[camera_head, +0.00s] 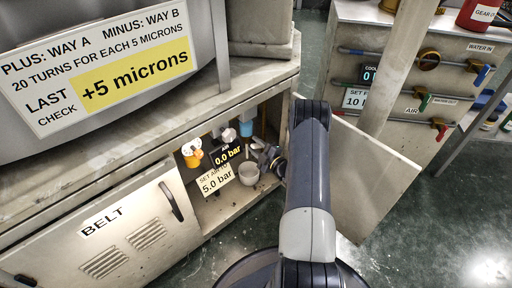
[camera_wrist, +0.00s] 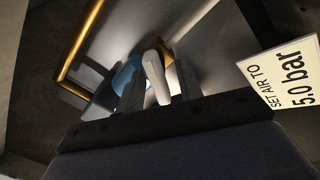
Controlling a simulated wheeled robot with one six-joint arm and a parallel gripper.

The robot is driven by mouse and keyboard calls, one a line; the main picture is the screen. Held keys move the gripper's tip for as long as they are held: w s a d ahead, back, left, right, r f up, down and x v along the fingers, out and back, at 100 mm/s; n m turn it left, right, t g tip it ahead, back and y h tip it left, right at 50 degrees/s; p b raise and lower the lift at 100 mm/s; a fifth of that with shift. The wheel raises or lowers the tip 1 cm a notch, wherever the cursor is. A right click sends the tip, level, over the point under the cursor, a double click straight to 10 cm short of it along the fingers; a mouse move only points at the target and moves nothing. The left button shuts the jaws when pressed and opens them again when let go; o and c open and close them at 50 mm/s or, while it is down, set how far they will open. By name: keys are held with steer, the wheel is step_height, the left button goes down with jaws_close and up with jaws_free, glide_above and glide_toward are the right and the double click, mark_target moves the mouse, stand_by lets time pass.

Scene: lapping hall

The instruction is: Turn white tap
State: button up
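The white tap's handle (camera_wrist: 156,76) is a pale, rounded lever in the middle of the wrist view. My gripper (camera_wrist: 160,88) has one dark finger on each side of it. The fingers stand apart, with narrow gaps beside the handle, and I cannot tell whether either touches it. In the head view my gripper (camera_head: 266,155) is inside the open cabinet, right of a display reading 0.0 bar (camera_head: 228,155). A label saying to set air to 5.0 bar (camera_head: 216,181) is below it and also shows in the wrist view (camera_wrist: 284,76). I cannot clearly pick out the tap in the head view.
A BELT door (camera_head: 110,235) is at left. A brass pipe (camera_wrist: 82,42) runs upper left in the wrist view.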

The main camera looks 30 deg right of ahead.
steer(key=shift+c, duration=0.4)
jaws_close()
steer(key=shift+m, duration=0.4)
steer(key=m+b, duration=0.3)
steer(key=m, duration=0.1)
steer(key=shift+d+m, duration=0.1)
steer(key=shift+m, duration=0.2)
steer(key=m+b, duration=0.1)
steer(key=m, duration=0.5)
steer(key=shift+d+r, duration=0.1)
steer(key=shift+m+b, duration=0.3)
steer(key=shift+m, duration=0.1)
steer(key=shift+o, duration=0.4)
jaws_free()
